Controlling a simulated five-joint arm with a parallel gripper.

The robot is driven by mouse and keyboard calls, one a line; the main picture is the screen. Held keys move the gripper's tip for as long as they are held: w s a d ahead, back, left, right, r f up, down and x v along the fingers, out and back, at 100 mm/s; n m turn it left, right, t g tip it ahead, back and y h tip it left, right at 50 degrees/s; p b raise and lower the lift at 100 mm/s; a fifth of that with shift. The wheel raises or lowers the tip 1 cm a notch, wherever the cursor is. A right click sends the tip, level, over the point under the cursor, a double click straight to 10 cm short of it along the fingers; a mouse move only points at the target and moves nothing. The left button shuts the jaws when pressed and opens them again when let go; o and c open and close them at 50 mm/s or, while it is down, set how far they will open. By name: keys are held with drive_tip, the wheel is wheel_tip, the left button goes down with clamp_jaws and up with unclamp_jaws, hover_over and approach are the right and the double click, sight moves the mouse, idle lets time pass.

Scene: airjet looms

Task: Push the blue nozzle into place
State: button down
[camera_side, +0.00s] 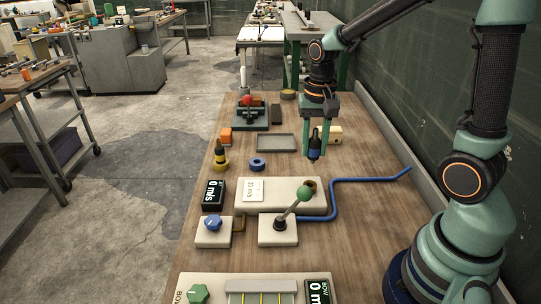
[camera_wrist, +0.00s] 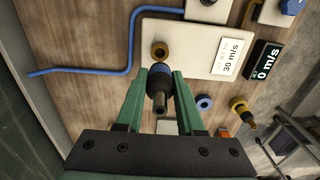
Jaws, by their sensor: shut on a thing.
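The blue nozzle (camera_side: 314,147), a dark body with a blue band, is upright between the green fingers of my gripper (camera_side: 315,152). My gripper is shut on it and holds it above the table, behind the white block (camera_side: 265,197). In the wrist view the nozzle (camera_wrist: 158,90) sits between the two fingertips (camera_wrist: 160,75), its blue end partly hidden. A brass-rimmed round hole (camera_wrist: 160,50) in the white block lies just beyond the nozzle, apart from it.
A blue ring (camera_side: 257,164) and a yellow-banded nozzle (camera_side: 219,150) at a yellow ring stand to the left. A blue hose (camera_side: 370,179) runs right. A grey tray (camera_side: 276,142) lies behind. Speed displays (camera_side: 213,194) stand left.

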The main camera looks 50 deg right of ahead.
sight(316, 129)
drive_tip(key=shift+f, duration=2.9)
drive_tip(key=shift+f, duration=1.35)
drive_tip(key=shift+c, duration=2.2)
unclamp_jaws()
wheel_tip(316, 129, up, 12)
drive_tip(key=shift+r, duration=0.1)
drive_tip(key=s+a+r+n+t, duration=0.5)
drive_tip(key=r+n, duration=0.1)
drive_tip(key=n, duration=0.3)
drive_tip(key=shift+s+a+r+t, duration=0.15)
drive_tip(key=shift+s+r+t, duration=0.15)
drive_tip(key=shift+s+r, duration=0.1)
